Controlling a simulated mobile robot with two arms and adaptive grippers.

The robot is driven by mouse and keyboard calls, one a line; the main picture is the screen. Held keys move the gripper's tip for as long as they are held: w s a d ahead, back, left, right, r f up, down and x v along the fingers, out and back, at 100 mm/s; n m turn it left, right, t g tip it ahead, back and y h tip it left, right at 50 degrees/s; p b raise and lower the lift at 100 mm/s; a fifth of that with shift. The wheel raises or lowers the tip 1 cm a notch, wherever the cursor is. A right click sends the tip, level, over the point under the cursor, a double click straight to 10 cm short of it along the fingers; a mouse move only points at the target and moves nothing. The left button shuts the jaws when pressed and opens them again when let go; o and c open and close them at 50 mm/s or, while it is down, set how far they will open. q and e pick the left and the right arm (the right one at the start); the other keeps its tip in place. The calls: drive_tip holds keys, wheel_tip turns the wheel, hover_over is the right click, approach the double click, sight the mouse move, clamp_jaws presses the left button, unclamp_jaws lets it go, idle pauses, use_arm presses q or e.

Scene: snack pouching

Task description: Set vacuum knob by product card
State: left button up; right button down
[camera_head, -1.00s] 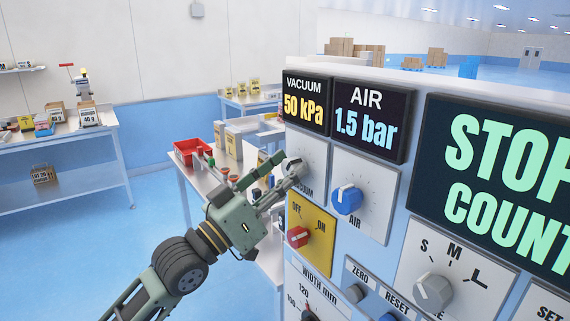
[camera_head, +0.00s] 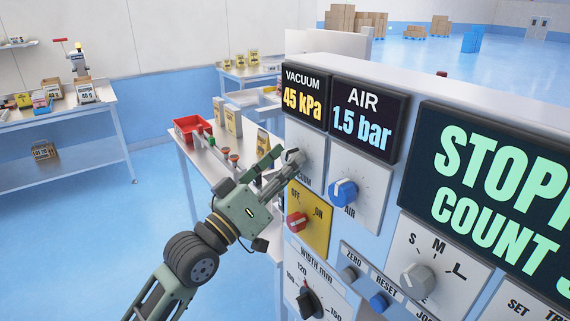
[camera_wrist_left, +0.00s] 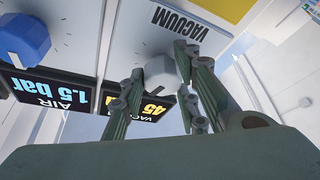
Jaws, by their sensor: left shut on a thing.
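The vacuum knob (camera_head: 293,158) is a light grey dial on a white plate under the vacuum display (camera_head: 305,97), which reads 45 kPa. My left gripper (camera_head: 281,164) is shut on the vacuum knob, coming from the lower left. In the left wrist view the vacuum knob (camera_wrist_left: 160,73) sits between the fingers of my left gripper (camera_wrist_left: 160,88), beside the VACUUM label. The fingers cover part of the plate in the head view. I cannot make out a product card. My right gripper is not in view.
The blue air knob (camera_head: 343,192) is right of the vacuum plate, with its display (camera_head: 364,120) at 1.5 bar. The red OFF/ON switch (camera_head: 296,222) on a yellow plate is close below my gripper. A table with a red bin (camera_head: 190,128) stands behind my arm.

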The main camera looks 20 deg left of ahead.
use_arm(q)
drive_tip(key=o, duration=1)
drive_tip(key=shift+d, duration=0.15)
drive_tip(key=shift+c, duration=0.2)
drive_tip(key=shift+o, duration=0.3)
drive_tip(key=shift+s+d+r, duration=0.1)
drive_tip(key=shift+d, duration=0.05)
drive_tip(key=v, duration=1.2)
